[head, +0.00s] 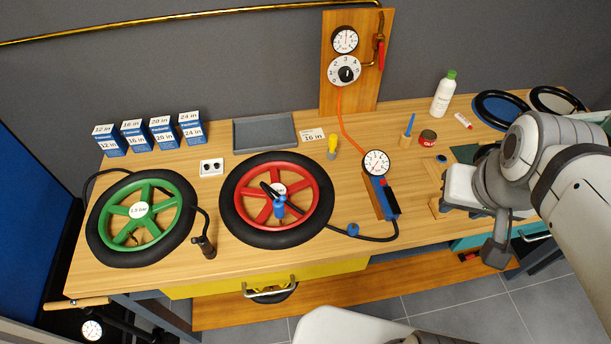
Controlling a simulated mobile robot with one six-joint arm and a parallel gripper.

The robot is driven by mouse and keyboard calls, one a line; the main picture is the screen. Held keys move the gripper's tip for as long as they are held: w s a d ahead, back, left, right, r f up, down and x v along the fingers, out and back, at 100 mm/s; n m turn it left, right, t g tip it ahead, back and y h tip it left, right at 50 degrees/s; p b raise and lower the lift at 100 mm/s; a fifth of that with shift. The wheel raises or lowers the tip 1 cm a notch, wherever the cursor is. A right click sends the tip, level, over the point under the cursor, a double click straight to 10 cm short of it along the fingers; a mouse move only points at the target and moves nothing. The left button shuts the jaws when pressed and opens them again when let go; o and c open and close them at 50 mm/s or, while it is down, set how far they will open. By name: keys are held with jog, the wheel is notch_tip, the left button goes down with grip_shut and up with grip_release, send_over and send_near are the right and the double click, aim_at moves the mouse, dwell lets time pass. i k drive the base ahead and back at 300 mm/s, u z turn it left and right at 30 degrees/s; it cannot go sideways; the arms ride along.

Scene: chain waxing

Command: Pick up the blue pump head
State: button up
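A blue upright fitting (280,207), which looks like the pump head, stands at the red-rimmed wheel (319,205), just below its hub. A smaller blue round piece (353,229) sits by the black hose in front of the blue pump (388,198); I cannot tell what it is. My gripper (496,250) hangs at the right, by the table's front edge, well apart from both blue pieces. Its fingers are small and partly hidden by my wrist, so I cannot tell whether it is open.
A green-rimmed wheel (170,190) lies at the left with a black fitting (208,248) beside it. A gauge (375,162) stands at the blue pump. A yellow-handled tool (333,146), a red-lidded can (428,137) and a white bottle (443,98) stand farther back. Box stacks line the back left.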

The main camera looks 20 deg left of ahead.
aim_at(277, 208)
jog(key=z, duration=1.05)
jog(key=k, duration=1.4)
jog(key=u, duration=1.3)
jog(key=i, duration=1)
jog(key=u, duration=0.1)
